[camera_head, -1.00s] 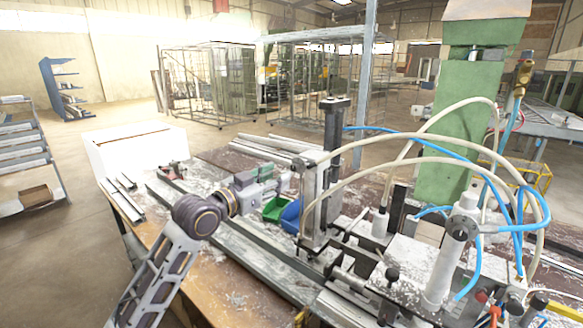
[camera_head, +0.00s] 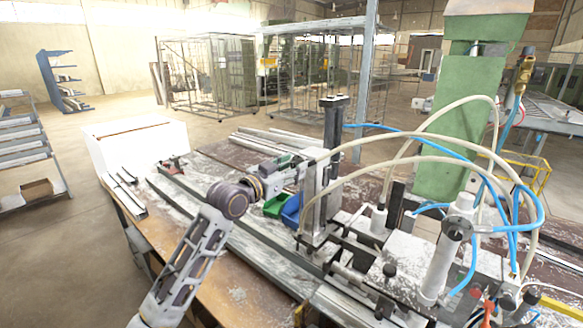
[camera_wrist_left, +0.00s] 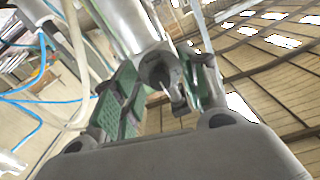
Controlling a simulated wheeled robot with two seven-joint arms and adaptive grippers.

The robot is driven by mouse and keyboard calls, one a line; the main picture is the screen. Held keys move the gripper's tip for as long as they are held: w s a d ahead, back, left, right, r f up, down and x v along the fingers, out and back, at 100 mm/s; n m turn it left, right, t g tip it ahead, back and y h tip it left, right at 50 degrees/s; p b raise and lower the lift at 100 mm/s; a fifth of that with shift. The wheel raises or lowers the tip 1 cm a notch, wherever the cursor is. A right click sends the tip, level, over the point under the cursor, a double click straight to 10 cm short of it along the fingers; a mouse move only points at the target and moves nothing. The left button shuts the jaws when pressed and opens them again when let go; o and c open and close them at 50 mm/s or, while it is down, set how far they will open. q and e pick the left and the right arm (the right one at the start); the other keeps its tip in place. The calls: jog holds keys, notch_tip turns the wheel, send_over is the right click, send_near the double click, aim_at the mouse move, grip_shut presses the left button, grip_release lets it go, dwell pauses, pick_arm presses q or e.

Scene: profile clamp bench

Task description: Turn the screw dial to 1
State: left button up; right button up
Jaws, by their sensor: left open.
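My left gripper (camera_head: 298,166) is open in the head view, close beside the upright metal clamp post (camera_head: 322,180) on the bench. In the left wrist view its two fingers with green pads (camera_wrist_left: 163,85) stand apart on either side of a grey cylinder with a dark round end (camera_wrist_left: 157,66). I cannot tell whether the fingers touch it. This may be the screw dial, but no scale or number can be read. In the head view, the gripper and post leave no dial clearly visible. My right gripper is not in view.
Pale hoses (camera_head: 440,143) and blue hoses arch over the clamp machinery at right. A green bin (camera_head: 276,205) and a blue bin (camera_head: 292,212) sit below the gripper. Long metal profiles (camera_head: 262,256) lie along the bench. A green column (camera_head: 468,115) rises behind.

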pick_arm(q)
grip_shut()
jog(key=shift+n, duration=0.3)
jog(key=n, duration=0.5)
jog(key=shift+n, duration=0.4)
jog(key=n, duration=0.5)
jog(key=shift+n, duration=0.3)
dwell(0.4)
grip_release()
